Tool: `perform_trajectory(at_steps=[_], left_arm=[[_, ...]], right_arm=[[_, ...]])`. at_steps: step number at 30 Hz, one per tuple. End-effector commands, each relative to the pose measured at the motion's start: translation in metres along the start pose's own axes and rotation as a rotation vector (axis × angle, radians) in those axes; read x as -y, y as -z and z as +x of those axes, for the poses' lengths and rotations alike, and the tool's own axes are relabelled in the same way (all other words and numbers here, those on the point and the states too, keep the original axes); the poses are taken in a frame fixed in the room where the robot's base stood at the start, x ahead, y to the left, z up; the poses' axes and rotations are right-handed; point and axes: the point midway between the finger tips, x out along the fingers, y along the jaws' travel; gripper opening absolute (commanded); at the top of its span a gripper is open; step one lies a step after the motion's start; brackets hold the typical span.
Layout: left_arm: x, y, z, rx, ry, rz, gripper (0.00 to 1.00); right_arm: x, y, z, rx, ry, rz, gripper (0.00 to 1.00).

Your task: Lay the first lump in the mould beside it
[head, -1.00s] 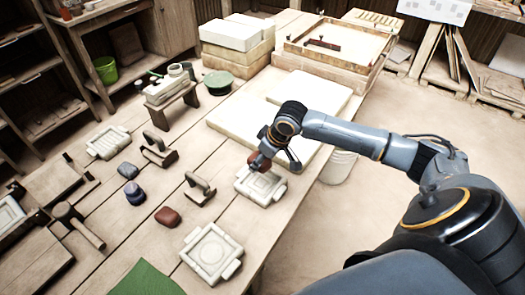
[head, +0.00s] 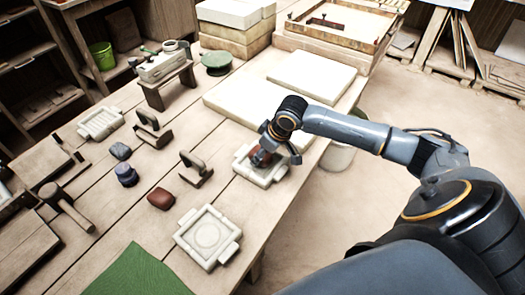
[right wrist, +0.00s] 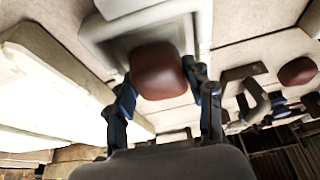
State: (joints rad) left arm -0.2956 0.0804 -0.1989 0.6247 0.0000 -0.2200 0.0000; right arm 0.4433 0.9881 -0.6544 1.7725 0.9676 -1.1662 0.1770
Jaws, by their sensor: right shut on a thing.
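My right gripper (head: 268,152) is shut on a red-brown lump (right wrist: 157,70). The lump sits between the two fingers in the right wrist view. In the head view it is over the recess of a pale square mould (head: 272,178) at the table's right edge. The mould also shows behind the lump in the right wrist view (right wrist: 118,38). I cannot tell whether the lump touches the mould. A second red-brown lump (head: 161,198) lies on the table near a second, empty pale mould (head: 208,237). My left gripper is not in view.
A handled wooden tool (head: 196,170) stands left of the mould, another (head: 152,130) farther back. Two blue-grey lumps (head: 126,174) lie to the left, with a third mould (head: 101,123) beyond. Pale slabs (head: 240,107) lie behind. A green cloth (head: 137,273) is in front.

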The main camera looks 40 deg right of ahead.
Motion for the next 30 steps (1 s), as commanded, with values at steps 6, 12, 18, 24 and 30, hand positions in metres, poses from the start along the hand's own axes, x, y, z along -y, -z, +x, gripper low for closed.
perform_trajectory(at_steps=[6, 12, 18, 24, 30], left_arm=[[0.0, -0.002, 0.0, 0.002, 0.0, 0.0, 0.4], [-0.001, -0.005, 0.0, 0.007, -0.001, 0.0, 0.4], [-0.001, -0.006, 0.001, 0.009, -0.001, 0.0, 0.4], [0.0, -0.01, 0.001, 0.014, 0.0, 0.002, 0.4], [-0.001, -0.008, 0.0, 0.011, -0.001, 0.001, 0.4]], right_arm=[[0.0, -0.001, 0.004, -0.002, 0.0, 0.0, 0.1], [0.0, -0.001, 0.004, -0.001, 0.0, 0.0, 0.67], [0.0, -0.002, 0.004, -0.001, 0.0, 0.0, 0.79], [0.0, -0.003, 0.003, 0.002, 0.0, 0.0, 0.79], [-0.001, -0.002, -0.019, -0.001, -0.002, -0.001, 0.79]])
